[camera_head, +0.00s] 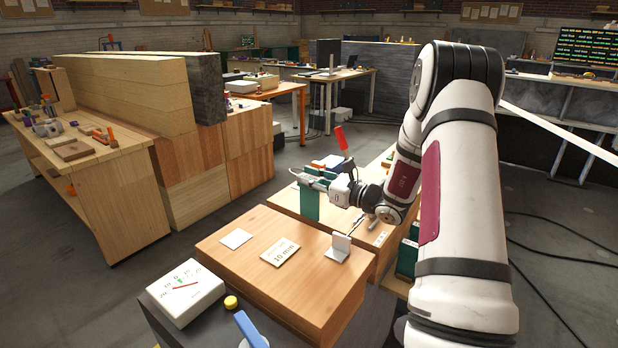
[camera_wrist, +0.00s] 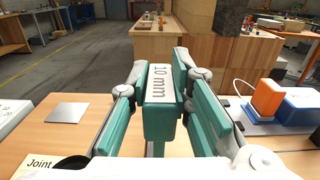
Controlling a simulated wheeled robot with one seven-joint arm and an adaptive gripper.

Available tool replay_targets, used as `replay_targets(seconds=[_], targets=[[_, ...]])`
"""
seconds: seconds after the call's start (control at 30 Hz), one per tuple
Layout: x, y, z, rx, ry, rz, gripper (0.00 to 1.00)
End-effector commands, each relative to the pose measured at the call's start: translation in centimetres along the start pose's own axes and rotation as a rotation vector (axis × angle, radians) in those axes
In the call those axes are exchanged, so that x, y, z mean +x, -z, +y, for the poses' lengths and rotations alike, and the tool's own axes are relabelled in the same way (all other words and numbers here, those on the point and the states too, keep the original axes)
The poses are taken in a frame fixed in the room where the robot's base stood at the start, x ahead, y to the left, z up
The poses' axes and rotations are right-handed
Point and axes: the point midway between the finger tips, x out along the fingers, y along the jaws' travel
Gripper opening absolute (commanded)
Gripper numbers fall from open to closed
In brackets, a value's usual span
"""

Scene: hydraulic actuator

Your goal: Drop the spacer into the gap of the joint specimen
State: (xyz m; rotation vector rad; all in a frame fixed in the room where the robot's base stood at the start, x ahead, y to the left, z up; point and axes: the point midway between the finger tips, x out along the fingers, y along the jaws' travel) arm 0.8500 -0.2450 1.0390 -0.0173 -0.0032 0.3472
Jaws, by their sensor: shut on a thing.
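The spacer is a teal block with a white top marked "10 mm" (camera_wrist: 160,85), upright between my fingers in the wrist view. My gripper (camera_wrist: 160,110) is shut on it, one teal-padded finger on each side. In the head view my gripper (camera_head: 318,178) is beyond the near wooden block, with the green spacer (camera_head: 310,204) hanging below it. A pale label reading "Joint" (camera_wrist: 40,164) lies at the lower left of the wrist view beside a dark rounded thing. I cannot clearly make out the joint specimen or its gap.
The near wooden block carries a white square (camera_head: 236,238), a card (camera_head: 280,252) and an L-shaped bracket (camera_head: 340,247). A gauge box (camera_head: 187,290) stands at front left. An orange box (camera_wrist: 268,98) and a blue box (camera_wrist: 300,108) stand right of my gripper.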

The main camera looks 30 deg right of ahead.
Motion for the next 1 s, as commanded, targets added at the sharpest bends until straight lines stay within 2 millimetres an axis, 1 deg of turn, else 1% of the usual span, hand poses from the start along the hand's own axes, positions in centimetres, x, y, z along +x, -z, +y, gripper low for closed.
replay_targets(seconds=[1.0], targets=[[0.0, 2.8, 0.1, 0.0, 0.0, -0.001, 0.0]])
